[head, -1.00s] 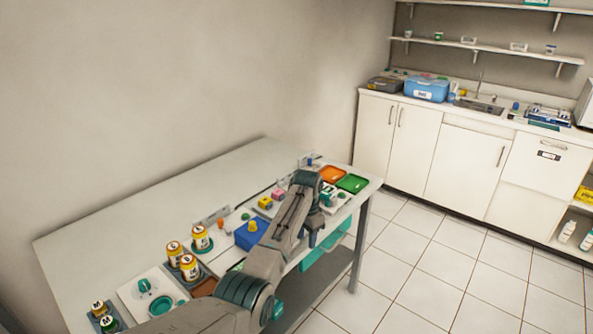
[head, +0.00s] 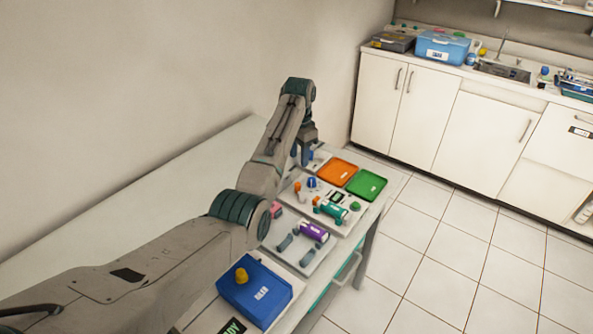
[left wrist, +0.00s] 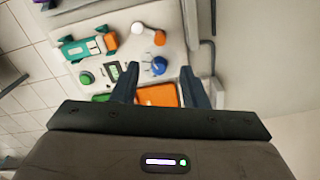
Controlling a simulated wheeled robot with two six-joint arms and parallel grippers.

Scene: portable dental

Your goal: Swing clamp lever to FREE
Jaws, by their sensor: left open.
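My left gripper (head: 303,155) is above the far end of the table, by the orange tray. In the left wrist view its jaws (left wrist: 158,78) are apart and empty, with a blue knob (left wrist: 158,66) showing just beyond and between the fingertips. A pale device plate (head: 335,222) carries the blue knob (head: 311,183), an orange part (head: 297,187), a teal cylinder (head: 330,210) and a green button (head: 355,206). In the wrist view an orange-tipped piece (left wrist: 159,38) stands near the knob. I cannot tell which part is the clamp lever or read its marks. The right gripper is not in view.
An orange tray (head: 338,172) and a green tray (head: 367,185) lie at the table's far corner. A purple cylinder (head: 313,231) and a blue box (head: 256,297) with a yellow knob stand nearer. The wall runs along the table's left side. Floor is clear at right.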

